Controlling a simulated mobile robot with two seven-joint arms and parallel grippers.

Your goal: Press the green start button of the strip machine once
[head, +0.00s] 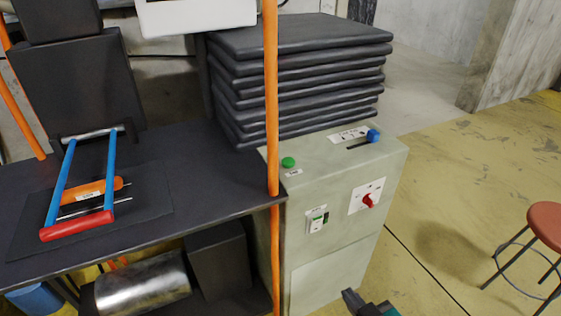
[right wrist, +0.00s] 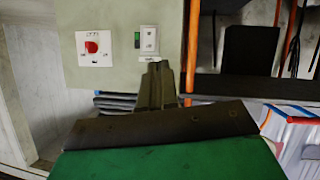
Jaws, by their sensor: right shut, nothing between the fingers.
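The strip machine (head: 335,262) is a pale grey-green cabinet at centre right in the head view. A round green button (head: 288,162) sits on its top near the left edge, with a small label beside it. A switch plate with a green part (head: 317,219) is on the front face; it also shows in the right wrist view (right wrist: 146,40). My right gripper (head: 351,298) is low in front of the machine, apart from the button. Its fingers (right wrist: 156,82) are shut and empty. The button cannot be made out in the right wrist view. My left gripper is out of view.
A blue knob (head: 373,135) and a red rotary knob (head: 368,200) are also on the machine. An orange post (head: 271,100) stands close to the button's left. Black folded mats (head: 300,75) are stacked behind. A dark workbench (head: 200,185) is left; a red stool (head: 548,222) right.

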